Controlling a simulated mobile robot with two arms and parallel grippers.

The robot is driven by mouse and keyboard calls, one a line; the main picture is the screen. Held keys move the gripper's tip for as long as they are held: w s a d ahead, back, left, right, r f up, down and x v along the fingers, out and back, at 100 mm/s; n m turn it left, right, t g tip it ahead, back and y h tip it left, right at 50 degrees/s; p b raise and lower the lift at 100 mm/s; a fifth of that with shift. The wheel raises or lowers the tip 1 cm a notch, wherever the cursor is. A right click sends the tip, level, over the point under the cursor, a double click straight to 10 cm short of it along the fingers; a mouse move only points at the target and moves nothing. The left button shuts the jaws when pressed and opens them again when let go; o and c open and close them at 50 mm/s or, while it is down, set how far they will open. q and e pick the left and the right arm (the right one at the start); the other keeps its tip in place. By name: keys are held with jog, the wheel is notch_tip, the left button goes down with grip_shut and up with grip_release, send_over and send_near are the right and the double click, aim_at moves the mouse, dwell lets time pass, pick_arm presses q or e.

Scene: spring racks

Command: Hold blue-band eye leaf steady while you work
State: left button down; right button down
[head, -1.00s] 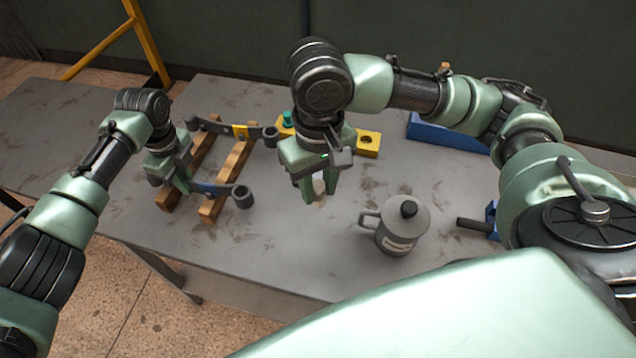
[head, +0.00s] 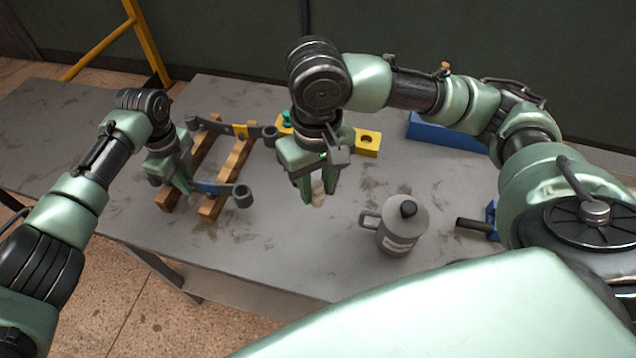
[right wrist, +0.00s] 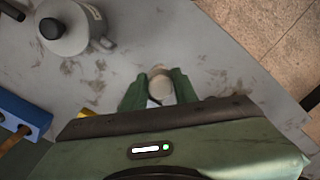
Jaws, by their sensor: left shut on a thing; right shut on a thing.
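The blue-band eye leaf (head: 227,190) is a dark grey bar with a blue band and a rolled eye at its right end. It lies across two wooden rails (head: 238,160). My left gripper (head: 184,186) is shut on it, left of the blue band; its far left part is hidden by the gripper. My right gripper (head: 318,192) points down over the table, right of the leaf's eye and apart from it. It is shut on a small pale cylindrical piece (head: 318,198), which also shows between the fingers in the right wrist view (right wrist: 160,88).
A yellow-band leaf (head: 213,127) lies on the rails farther back. A yellow block (head: 367,142) with a hole stands behind my right gripper. A grey lidded mug (head: 398,232) stands at front right. A blue tool (head: 491,216) and a blue box (head: 450,135) are farther right.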

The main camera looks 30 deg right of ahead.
jog(key=w+a, duration=1.1)
jog(key=w, duration=0.3)
jog(key=shift+w, duration=0.15)
jog(key=shift+f, duration=0.15)
jog(key=shift+f, duration=2.55)
jog(key=shift+d+f, duration=0.1)
jog(key=shift+f, duration=1.4)
jog(key=c, duration=0.6)
grip_release()
jog(key=shift+r, duration=0.1)
jog(key=shift+r, duration=3.55)
